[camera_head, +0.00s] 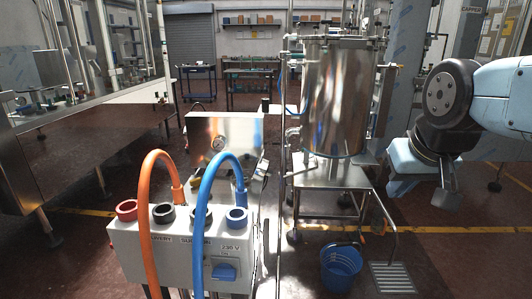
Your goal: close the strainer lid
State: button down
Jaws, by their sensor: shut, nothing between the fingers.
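I cannot clearly make out a strainer or its lid. My gripper (446,198) hangs down at the right, shut and empty, in front of and right of the tank. It is apart from the panel and the hose box.
The grey hose box (180,248) carries an orange hose (146,205), a blue hose (205,200) and several round sockets. A blue bucket (341,268) and a floor grate (392,277) lie right of it. A steel machine (70,130) fills the left. Floor at lower right is clear.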

aim_at(258, 172)
jog(key=i, duration=0.85)
jog(key=z, duration=0.05)
